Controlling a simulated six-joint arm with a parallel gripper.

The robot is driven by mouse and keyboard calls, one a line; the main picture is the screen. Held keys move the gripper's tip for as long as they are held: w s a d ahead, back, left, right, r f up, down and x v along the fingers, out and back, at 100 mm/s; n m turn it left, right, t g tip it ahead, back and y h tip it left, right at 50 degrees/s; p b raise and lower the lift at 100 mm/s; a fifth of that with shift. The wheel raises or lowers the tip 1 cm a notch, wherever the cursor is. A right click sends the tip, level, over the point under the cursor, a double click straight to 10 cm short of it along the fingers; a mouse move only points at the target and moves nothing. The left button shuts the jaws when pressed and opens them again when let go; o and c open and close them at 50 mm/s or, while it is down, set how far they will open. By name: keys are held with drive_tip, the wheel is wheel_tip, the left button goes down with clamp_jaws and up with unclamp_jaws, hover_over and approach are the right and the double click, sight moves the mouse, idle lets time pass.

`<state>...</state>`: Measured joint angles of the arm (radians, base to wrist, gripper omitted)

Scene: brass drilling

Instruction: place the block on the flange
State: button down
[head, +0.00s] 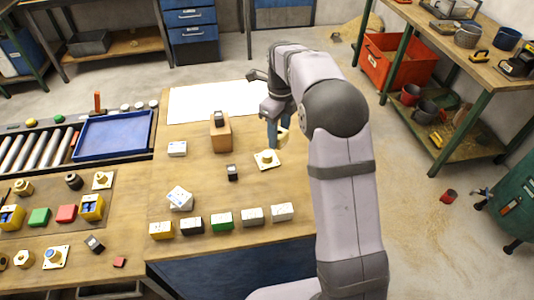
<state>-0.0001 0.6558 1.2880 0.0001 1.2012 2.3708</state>
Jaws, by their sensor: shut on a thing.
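My gripper (276,133) is over the worktable, shut on a brass-yellow block (283,139). My fingers and wrist hide part of the block. The flange (267,158), a pale square plate with a raised brass-coloured middle, lies flat on the table just below and slightly left of the held block. The block appears above the flange and apart from it, though the exact gap is hard to tell from this angle.
A brown box (221,137) with a dark item on top stands left of my gripper. A small black block (232,173) lies left of the flange. A row of several coloured blocks (222,221) lines the front edge. A white sheet (215,100) covers the back.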

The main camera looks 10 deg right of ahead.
sight(278, 165)
drive_tip(key=shift+s+r, duration=0.1)
drive_tip(key=shift+f+p, duration=1.6)
drive_tip(key=shift+f, duration=3.45)
drive_tip(key=shift+f, duration=0.2)
drive_tip(key=c, duration=1.1)
unclamp_jaws()
drive_tip(key=shift+s, duration=0.1)
drive_tip(key=shift+r, duration=0.1)
wheel_tip(278, 165, up, 12)
drive_tip(key=b, duration=0.3)
drive_tip(key=shift+r, duration=0.1)
